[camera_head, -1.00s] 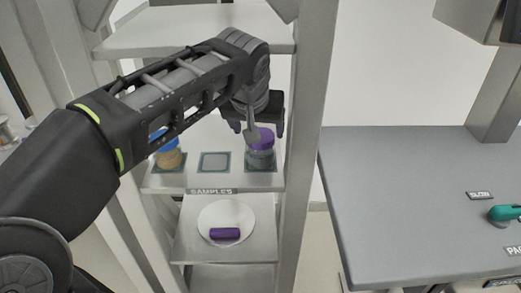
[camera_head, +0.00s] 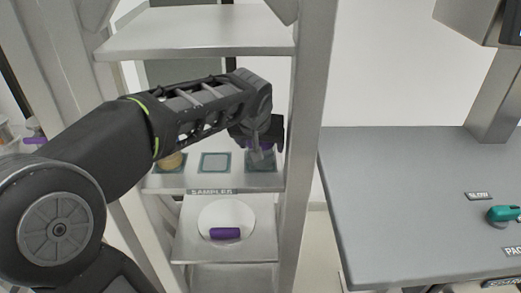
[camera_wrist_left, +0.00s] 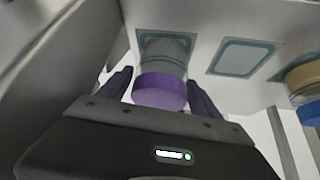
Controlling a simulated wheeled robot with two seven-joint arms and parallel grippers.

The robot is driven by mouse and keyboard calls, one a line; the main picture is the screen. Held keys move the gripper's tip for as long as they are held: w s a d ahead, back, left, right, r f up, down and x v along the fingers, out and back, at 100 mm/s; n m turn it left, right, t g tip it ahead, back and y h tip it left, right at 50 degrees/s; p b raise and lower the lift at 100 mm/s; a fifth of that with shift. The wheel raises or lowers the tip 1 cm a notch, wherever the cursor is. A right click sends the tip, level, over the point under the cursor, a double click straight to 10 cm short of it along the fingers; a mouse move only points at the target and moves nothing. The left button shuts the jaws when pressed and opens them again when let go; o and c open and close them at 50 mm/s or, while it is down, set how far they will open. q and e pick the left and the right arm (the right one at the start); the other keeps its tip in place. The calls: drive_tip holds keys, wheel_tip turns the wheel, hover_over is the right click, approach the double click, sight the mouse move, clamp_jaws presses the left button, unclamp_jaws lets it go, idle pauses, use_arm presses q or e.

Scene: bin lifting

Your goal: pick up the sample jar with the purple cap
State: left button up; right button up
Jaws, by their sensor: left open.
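The sample jar with the purple cap (camera_wrist_left: 160,90) stands on the right-hand marked square of the samples shelf (camera_head: 215,181). In the head view my left gripper (camera_head: 263,145) hides most of this jar (camera_head: 262,157). In the left wrist view my left gripper (camera_wrist_left: 162,92) is open, with one finger on each side of the purple cap. I cannot tell whether the fingers touch the jar. My right gripper is not in view.
A blue-capped jar (camera_wrist_left: 305,85) stands at the other end of the shelf, beyond an empty marked square (camera_head: 215,162). A white dish (camera_head: 226,219) with a purple cylinder (camera_head: 225,233) is on the shelf below. An upper shelf (camera_head: 195,32) and rack posts surround my arm.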

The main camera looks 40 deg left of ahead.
use_arm(q)
drive_tip(key=x, duration=0.2)
drive_tip(key=shift+w+f, duration=0.15)
drive_tip(key=shift+f, duration=0.1)
drive_tip(key=shift+c, duration=0.3)
drive_tip(key=shift+r, duration=0.1)
drive_tip(key=c, duration=1.4)
drive_tip(key=shift+r, duration=0.15)
drive_tip(key=shift+r, duration=0.45)
wheel_tip(320, 180, up, 2)
drive_tip(key=shift+r, duration=0.1)
drive_tip(key=s+d+b, duration=0.1)
drive_tip(key=s+d, duration=0.1)
drive_tip(key=s, duration=0.3)
drive_tip(key=s+d+b, duration=0.1)
drive_tip(key=s+d, duration=0.2)
drive_tip(key=s, duration=0.3)
drive_tip(key=s+d+b, duration=0.1)
drive_tip(key=s+d, duration=0.1)
drive_tip(key=s, duration=0.3)
drive_tip(key=shift+s+d, duration=0.15)
drive_tip(key=shift+d, duration=0.25)
